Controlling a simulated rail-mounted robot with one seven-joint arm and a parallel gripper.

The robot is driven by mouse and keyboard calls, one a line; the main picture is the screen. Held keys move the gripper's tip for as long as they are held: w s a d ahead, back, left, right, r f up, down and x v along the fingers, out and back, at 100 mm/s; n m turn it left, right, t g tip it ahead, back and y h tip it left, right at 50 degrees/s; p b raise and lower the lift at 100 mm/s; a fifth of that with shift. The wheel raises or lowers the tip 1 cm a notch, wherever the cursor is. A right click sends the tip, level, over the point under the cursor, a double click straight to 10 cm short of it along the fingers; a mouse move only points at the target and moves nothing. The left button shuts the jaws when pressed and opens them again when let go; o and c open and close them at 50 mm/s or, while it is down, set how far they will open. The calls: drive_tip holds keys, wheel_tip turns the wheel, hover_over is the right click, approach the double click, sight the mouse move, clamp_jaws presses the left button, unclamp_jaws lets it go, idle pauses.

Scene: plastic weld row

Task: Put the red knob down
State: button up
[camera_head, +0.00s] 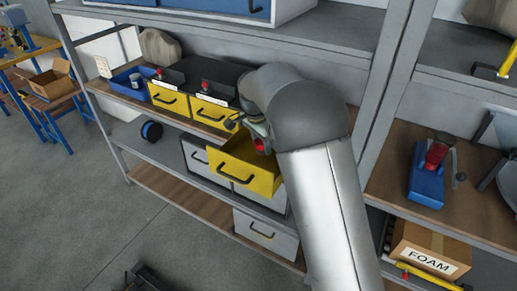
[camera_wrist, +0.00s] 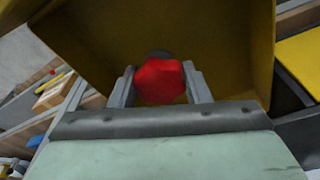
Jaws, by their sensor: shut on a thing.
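The red knob (camera_wrist: 160,82) sits between the two fingers of my gripper (camera_wrist: 160,90) in the wrist view, and the fingers are shut on it. In the head view the red knob (camera_head: 260,145) shows as a small red patch at the open yellow drawer (camera_head: 247,175), beside my gripper (camera_head: 257,132). The drawer is pulled out from the shelf unit. In the wrist view the drawer's inside (camera_wrist: 165,30) fills the space behind the knob. I cannot tell whether the knob touches the drawer floor.
Closed yellow drawers (camera_head: 213,110) with red-topped items above them stand left of the open drawer. A blue tray (camera_head: 133,83) is further left. White drawers (camera_head: 265,231) lie below. A blue device with a red part (camera_head: 427,180) and a foam box (camera_head: 428,254) are at right.

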sight(258, 151)
drive_tip(key=shift+w+a+f, duration=0.5)
drive_tip(key=shift+f, duration=1.85)
